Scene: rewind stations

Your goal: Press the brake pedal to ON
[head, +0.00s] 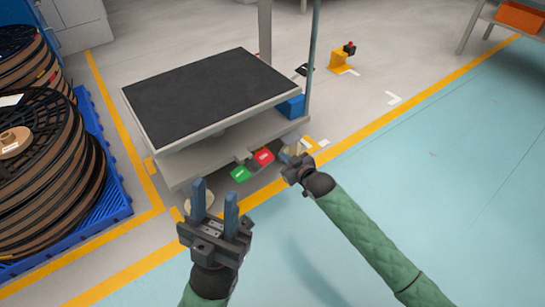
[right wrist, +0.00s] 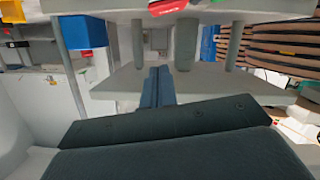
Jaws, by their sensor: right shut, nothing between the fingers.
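A red piece with white lettering, likely the red pedal (right wrist: 168,6), shows at the top edge of the right wrist view. My right gripper (head: 291,151) is just right of the red pedal, apart from it. Its blue fingers (right wrist: 156,84) are together and empty. My left gripper (head: 215,197) is open and empty, in front of the station.
The station's black top (head: 205,95) overhangs a lower grey shelf (head: 190,168). A blue box (head: 291,107) hangs at its right side. Large reels (head: 45,170) stand on a blue pallet (head: 112,205) at left. The blue-green floor (head: 440,170) at right is clear.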

